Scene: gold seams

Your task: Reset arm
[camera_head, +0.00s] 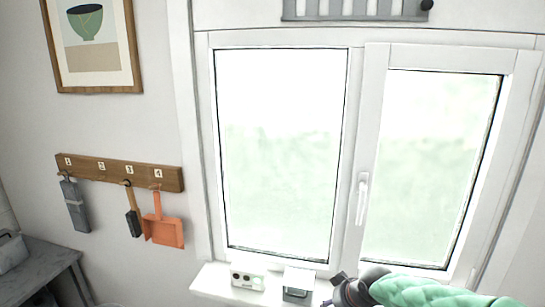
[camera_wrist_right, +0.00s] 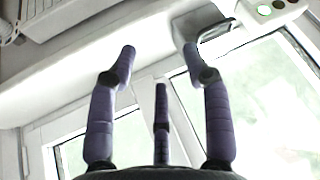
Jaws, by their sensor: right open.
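My right gripper (camera_head: 336,291) is at the bottom of the head view, in front of the window sill. Its arm has a green padded sleeve and comes in from the lower right. In the right wrist view its purple fingers (camera_wrist_right: 159,52) are spread apart with nothing between them. The gripper is open and empty. My left gripper is not in view.
A window (camera_head: 281,150) with a white handle (camera_head: 361,199) fills the middle and right. On the sill (camera_head: 212,284) stand a white box with round buttons (camera_head: 247,281) and a grey-white device (camera_head: 298,284) close to my right gripper. Tools hang from a wooden rack (camera_head: 118,172) at left.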

